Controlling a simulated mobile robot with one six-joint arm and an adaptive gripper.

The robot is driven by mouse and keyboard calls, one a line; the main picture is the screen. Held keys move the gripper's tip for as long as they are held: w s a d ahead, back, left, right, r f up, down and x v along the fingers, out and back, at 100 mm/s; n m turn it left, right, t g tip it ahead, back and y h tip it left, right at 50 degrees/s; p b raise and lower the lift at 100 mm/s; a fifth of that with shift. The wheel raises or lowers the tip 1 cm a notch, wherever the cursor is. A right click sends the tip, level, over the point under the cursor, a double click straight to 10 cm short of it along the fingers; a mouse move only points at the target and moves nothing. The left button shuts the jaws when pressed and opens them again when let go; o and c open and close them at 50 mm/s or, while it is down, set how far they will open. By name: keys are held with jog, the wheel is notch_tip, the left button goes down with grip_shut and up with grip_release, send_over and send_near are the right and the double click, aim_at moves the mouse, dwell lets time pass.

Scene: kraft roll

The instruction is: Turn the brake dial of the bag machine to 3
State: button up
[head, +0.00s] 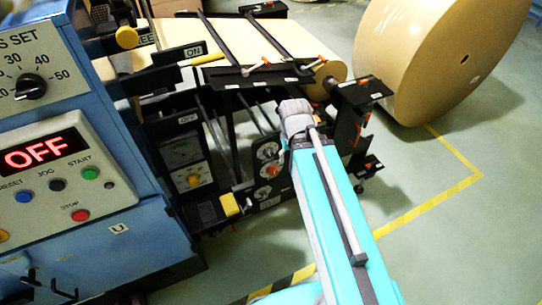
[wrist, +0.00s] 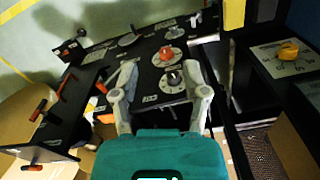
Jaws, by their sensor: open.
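A black panel on the side of the bag machine bears a row of round dials. In the wrist view, one has a red knob (wrist: 166,54) and a nearer one has a dark, grey-topped knob (wrist: 174,78), both on pale scale plates. Their numbers and labels are too small to read, so I cannot tell which is the brake dial. My gripper (wrist: 160,68) is open over this panel, its fingers on either side of the grey-topped knob in the picture; contact is not clear. In the head view my gripper (head: 296,112) is beside the panel; the red knob (head: 272,170) shows left of my arm.
A yellow knob (wrist: 289,50) sits on a separate scale plate at right in the wrist view. The blue cabinet (head: 75,120) with an OFF display stands at left. A large kraft roll (head: 430,55) stands at the back right. Open floor lies to the right.

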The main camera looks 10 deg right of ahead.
jog(key=shift+o, duration=1)
jog(key=shift+w+f, duration=0.15)
jog(key=shift+f, duration=0.25)
jog(key=shift+o, duration=0.4)
jog(key=w+a+f+m+y+b, duration=0.1)
jog(key=w+f+y+b, duration=0.3)
jog(key=f+b, duration=0.5)
jog(key=w+b, duration=0.1)
jog(key=b, duration=0.1)
jog(key=shift+a+f+y+b, duration=0.3)
jog(key=shift+a+y+b, duration=0.05)
jog(key=shift+a+y, duration=0.05)
jog(key=t+y+b, duration=0.3)
jog(key=y+b, duration=1)
jog(key=b, duration=1.7)
send_near(270, 154)
jog(key=shift+w+d+f+m, duration=0.15)
jog(key=shift+w+d+f, duration=0.15)
jog(key=shift+d, duration=0.2)
jog(key=shift+w+d+f+m, duration=0.15)
jog(key=shift+w+d+f, duration=0.15)
jog(key=shift+d, duration=0.2)
jog(key=shift+a, duration=0.1)
jog(key=shift+w+a, duration=0.25)
jog(key=shift+a, duration=1.7)
jog(key=shift+w+a, duration=0.25)
jog(key=shift+a, duration=1.7)
jog(key=shift+w+a, duration=0.25)
jog(key=shift+a, duration=1.7)
